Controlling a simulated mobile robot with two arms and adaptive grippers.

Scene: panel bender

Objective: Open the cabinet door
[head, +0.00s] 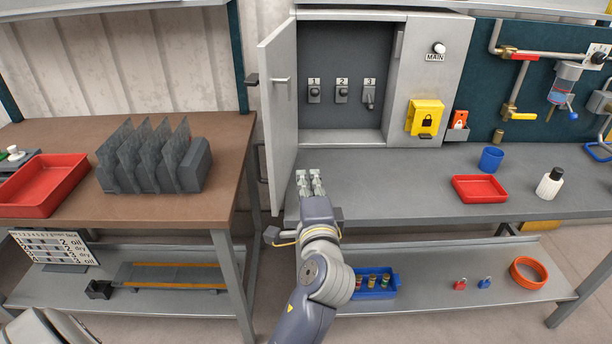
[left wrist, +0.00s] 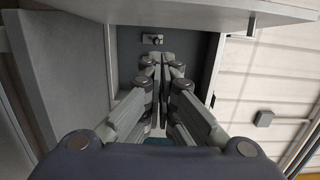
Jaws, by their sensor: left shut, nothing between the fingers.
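The grey cabinet (head: 397,135) stands on the back of the right-hand bench. Its door (head: 279,110) is hinged at the left and stands wide open, swung out toward me, with a small bar handle (head: 282,80) on it. The interior shows three switches, marked 1, 2 and 3 (head: 369,97). My left gripper (head: 309,174) is shut and empty, low in front of the opening, to the right of the door and apart from the handle. In the left wrist view its closed fingers (left wrist: 160,58) point toward the dark interior, with one switch (left wrist: 152,39) beyond. My right gripper is not in view.
A red tray (head: 480,189), a blue cup (head: 491,159) and a white bottle (head: 549,184) stand on the bench to the right. A yellow lock box (head: 425,117) is on the cabinet front. The bench between gripper and red tray is clear.

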